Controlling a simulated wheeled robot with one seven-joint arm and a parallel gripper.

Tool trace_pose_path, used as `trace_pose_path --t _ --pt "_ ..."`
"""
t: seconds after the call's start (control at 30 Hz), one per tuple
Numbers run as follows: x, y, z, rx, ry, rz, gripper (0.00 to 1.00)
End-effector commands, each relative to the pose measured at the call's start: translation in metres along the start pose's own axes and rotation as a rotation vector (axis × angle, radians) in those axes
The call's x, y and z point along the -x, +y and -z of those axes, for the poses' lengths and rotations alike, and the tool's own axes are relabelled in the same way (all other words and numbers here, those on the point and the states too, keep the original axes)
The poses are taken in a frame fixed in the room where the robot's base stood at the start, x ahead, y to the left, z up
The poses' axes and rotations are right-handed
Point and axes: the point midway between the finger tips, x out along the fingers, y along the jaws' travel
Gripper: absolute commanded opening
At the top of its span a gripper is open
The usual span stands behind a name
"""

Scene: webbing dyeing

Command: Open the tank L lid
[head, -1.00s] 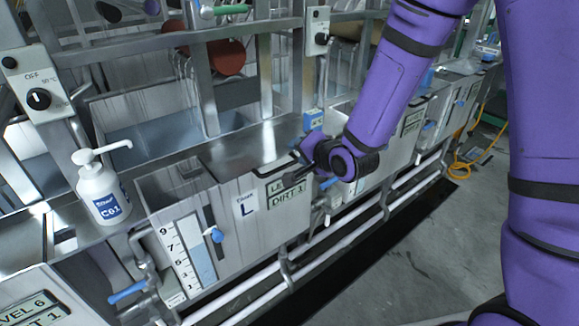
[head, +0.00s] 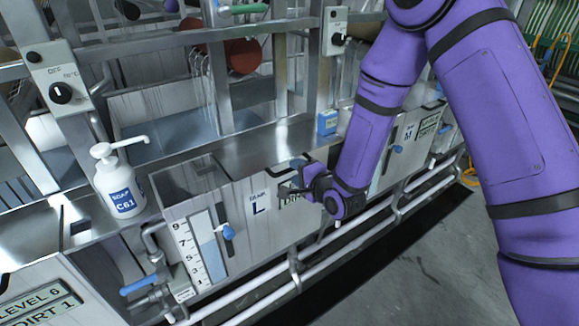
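Tank L (head: 258,208) is a grey metal tank with a "TANK L" label on its front, in the middle of the head view. Its shiny flat metal lid (head: 245,153) lies level on top and looks closed. A dark handle near the lid's front edge is mostly hidden by my gripper. My gripper (head: 292,180) is at the tank's upper front edge, right of the L label and over the level/dirt display. Its fingers are small and partly hidden. I cannot tell whether they touch the handle or how far apart they are.
A white soap bottle (head: 121,188) stands on the ledge at left. A level gauge (head: 203,250) with a blue tap is on the tank front. A small blue box (head: 327,122) sits behind my gripper.

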Motion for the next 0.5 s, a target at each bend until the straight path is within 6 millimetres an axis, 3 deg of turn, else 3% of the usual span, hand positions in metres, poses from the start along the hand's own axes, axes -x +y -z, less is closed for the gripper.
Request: trace_pose_path --t 0.2,0.5 --pt "-0.032 0.000 0.000 0.000 0.000 0.000 0.40" --pt "-0.047 0.000 0.000 0.001 0.000 0.000 0.40"
